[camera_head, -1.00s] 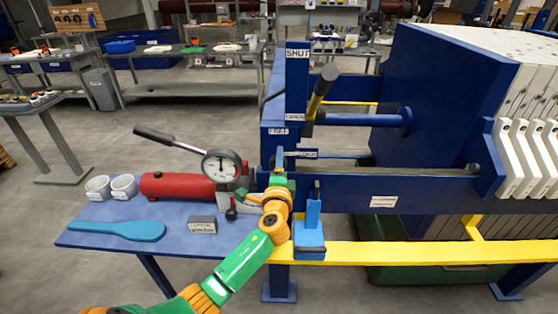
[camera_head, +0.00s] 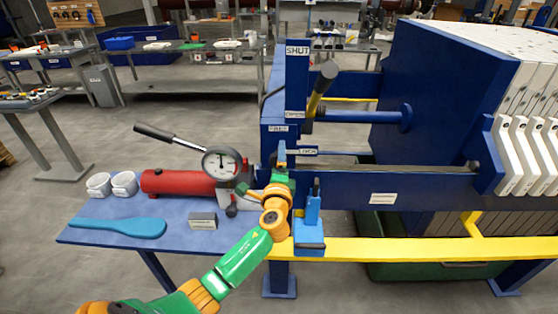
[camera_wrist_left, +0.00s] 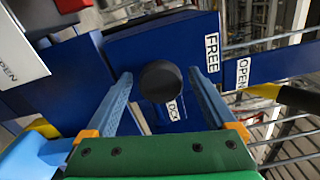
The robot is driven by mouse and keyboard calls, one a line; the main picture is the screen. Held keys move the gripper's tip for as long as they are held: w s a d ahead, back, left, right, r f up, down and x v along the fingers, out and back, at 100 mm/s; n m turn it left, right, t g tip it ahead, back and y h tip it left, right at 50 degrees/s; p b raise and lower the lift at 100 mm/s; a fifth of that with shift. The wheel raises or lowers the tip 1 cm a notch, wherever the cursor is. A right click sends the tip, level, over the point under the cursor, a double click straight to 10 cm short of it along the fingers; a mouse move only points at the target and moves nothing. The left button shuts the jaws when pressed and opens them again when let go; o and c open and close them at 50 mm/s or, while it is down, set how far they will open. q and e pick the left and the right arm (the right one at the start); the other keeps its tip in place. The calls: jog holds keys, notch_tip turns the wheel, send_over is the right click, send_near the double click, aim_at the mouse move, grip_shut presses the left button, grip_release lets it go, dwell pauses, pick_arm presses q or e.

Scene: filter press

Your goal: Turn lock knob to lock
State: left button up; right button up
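The lock knob (camera_wrist_left: 161,81) is a dark round knob in the left wrist view. It stands in front of a blue plate (camera_wrist_left: 125,50) with a FREE label (camera_wrist_left: 212,54) at its right and a partly covered LOCK label (camera_wrist_left: 173,110) just below the knob. My left gripper (camera_wrist_left: 160,77) is open, with one blue finger on each side of the knob and a visible gap on both sides. In the head view my left gripper (camera_head: 281,158) is at the blue press frame, between the FREE label (camera_head: 279,128) and the LOCK label (camera_head: 307,152). It hides the knob there. My right gripper is not in view.
A lever with a dark knob (camera_head: 326,70) rises beside the SHUT post (camera_head: 298,75). A light blue fixture (camera_head: 309,232) stands close right of my wrist. A pressure gauge (camera_head: 221,162), red cylinder (camera_head: 172,182) and blue paddle (camera_head: 120,227) lie on the side table (camera_head: 180,236).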

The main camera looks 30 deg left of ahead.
pick_arm(q)
jog(key=shift+s, duration=0.1)
jog(key=v, duration=0.7)
jog(key=shift+b, duration=0.45)
jog(key=s+d+f+n+g+h, duration=0.1)
jog(key=s+d+f+g+h, duration=0.2)
jog(key=f, duration=0.8)
jog(key=s+d+f+n+g+h, duration=0.15)
jog(key=s+f, duration=0.35)
jog(key=f, duration=0.6)
jog(key=s+d+f+n+g+h, duration=0.1)
jog(key=s+f+g+h, duration=0.2)
jog(key=f, duration=0.8)
jog(key=s+d+f+n+g, duration=0.1)
jog(key=s+f, duration=0.3)
jog(key=s, duration=0.5)
jog(key=s+d+f+n+g+h, duration=0.1)
jog(key=s+d+f+n+g, duration=0.1)
jog(key=s, duration=0.8)
jog(key=s+d+f+n+g, duration=0.1)
jog(key=s+f+n+g, duration=0.3)
jog(key=s+f, duration=0.3)
jog(key=shift+s+d+n+h, duration=0.35)
jog(key=shift+s+d, duration=0.05)
jog(key=shift+s, duration=0.75)
